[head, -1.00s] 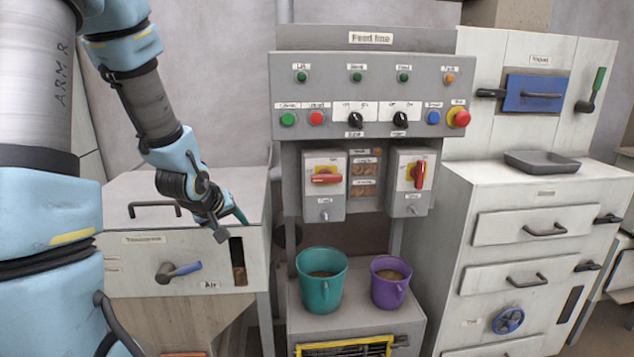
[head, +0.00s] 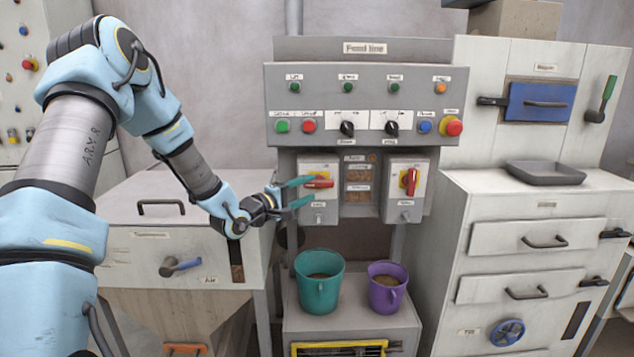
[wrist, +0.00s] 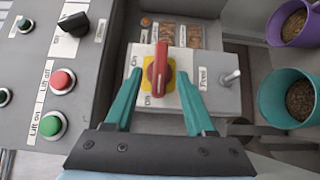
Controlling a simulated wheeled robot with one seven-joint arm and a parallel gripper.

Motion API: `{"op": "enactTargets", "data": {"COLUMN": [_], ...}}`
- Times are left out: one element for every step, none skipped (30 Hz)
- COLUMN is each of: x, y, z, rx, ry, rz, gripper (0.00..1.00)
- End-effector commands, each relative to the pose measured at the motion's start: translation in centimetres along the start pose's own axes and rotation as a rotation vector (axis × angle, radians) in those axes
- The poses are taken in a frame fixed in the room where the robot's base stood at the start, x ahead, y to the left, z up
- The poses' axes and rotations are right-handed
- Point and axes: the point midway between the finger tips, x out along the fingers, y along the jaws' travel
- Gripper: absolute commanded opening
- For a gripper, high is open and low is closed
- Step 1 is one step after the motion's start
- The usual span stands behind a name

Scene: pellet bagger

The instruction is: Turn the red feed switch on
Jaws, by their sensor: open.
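The red feed switch (head: 322,183) is a red rotary handle on a yellow plate, on the left grey box under the panel. Its handle lies level in the head view. In the wrist view the handle (wrist: 160,68) points up the picture, with the label "Feed" beside it and on/off lettering on the plate. My gripper (head: 308,191) is open, with teal fingers reaching to the front of this box from the left. In the wrist view my gripper (wrist: 159,78) has one finger on each side of the handle, with gaps showing; contact cannot be told.
A second red switch (head: 410,182), its handle upright, sits on the right box. Above is the panel (head: 330,100) with buttons and black knobs. A teal bucket (head: 319,285) and a purple bucket (head: 387,290) stand below. A drawer cabinet (head: 500,225) is at right.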

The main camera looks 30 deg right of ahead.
Motion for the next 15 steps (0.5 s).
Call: {"op": "enactTargets", "data": {"x": [1.0,1.5,2.0,2.5,2.8,3.3,3.5,3.8,4.0,4.2,4.3,4.4,4.5,4.5,4.5], "y": [0.2,0.2,0.2,0.2,0.2,0.2,0.1,0.1,0.1,0.1,0.0,0.0,0.0,0.0,0.0], "z": [0.1,0.1,0.1,0.0,0.0,0.0,0.0,0.0,0.0,0.0,0.0,0.0,0.0,0.0,0.0], "rx": [0.0,0.0,0.0,0.001,0.001,0.001,0.001,0.0,0.001,0.001,0.001,0.001,0.001,0.001,0.001], "ry": [-0.001,-0.001,-0.001,-0.001,-0.001,0.0,0.0,0.001,0.001,0.001,0.001,0.001,0.001,0.001,0.002], "rz": [0.0,-0.001,-0.001,0.0,0.0,0.0,-0.001,-0.002,-0.002,-0.002,-0.002,-0.002,-0.002,-0.002,-0.002], "gripper": [0.55,0.55,0.55,0.55,0.55,0.55,0.55,0.55,0.55,0.55,0.55,0.55,0.55,0.55,0.55]}}
